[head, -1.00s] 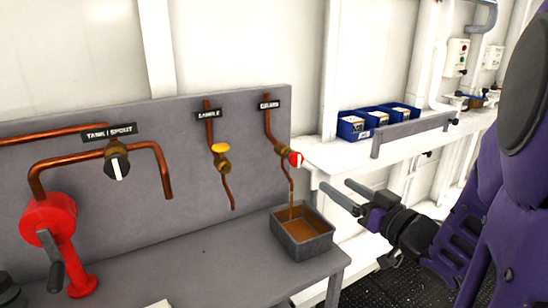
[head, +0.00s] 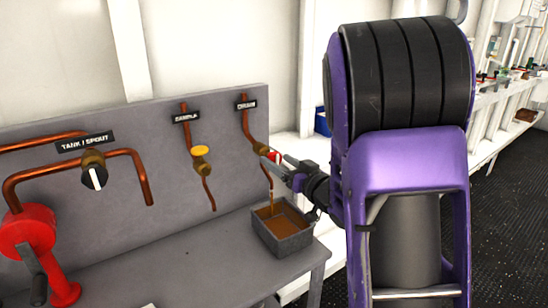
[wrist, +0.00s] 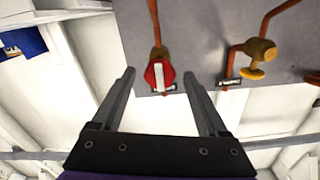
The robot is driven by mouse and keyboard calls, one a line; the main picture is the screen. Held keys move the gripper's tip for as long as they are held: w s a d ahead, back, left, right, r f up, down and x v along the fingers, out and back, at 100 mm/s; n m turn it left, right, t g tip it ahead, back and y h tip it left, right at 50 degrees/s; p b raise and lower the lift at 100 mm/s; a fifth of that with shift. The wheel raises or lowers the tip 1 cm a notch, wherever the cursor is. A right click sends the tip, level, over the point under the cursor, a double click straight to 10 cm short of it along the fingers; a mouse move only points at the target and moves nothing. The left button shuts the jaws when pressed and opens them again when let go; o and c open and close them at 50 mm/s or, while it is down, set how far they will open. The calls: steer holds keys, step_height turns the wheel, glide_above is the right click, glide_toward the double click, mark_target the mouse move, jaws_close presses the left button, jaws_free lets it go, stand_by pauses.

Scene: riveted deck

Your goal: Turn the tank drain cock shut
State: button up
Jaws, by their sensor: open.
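The drain cock with its red knob (head: 273,156) is on the copper pipe under the DRAIN label (head: 246,105), at the right end of the grey panel. Brown liquid runs from that pipe's end into a grey tray (head: 296,243) on the bench. In the wrist view the red knob (wrist: 159,75), with a white bar across it, lies between and beyond my fingertips. My gripper (wrist: 160,80) is open and empty. In the head view my gripper (head: 283,166) is beside the knob, and my arm partly hides it.
The sample cock with a yellow handle (head: 201,153) is left of the drain, close to one finger's side in the wrist view (wrist: 258,60). A black tank/spout knob (head: 95,177) and a red hand pump (head: 30,235) are further left. A blue bin (head: 322,123) stands behind my arm.

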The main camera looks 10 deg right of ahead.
steer(key=shift+x, duration=1.4)
jaws_close()
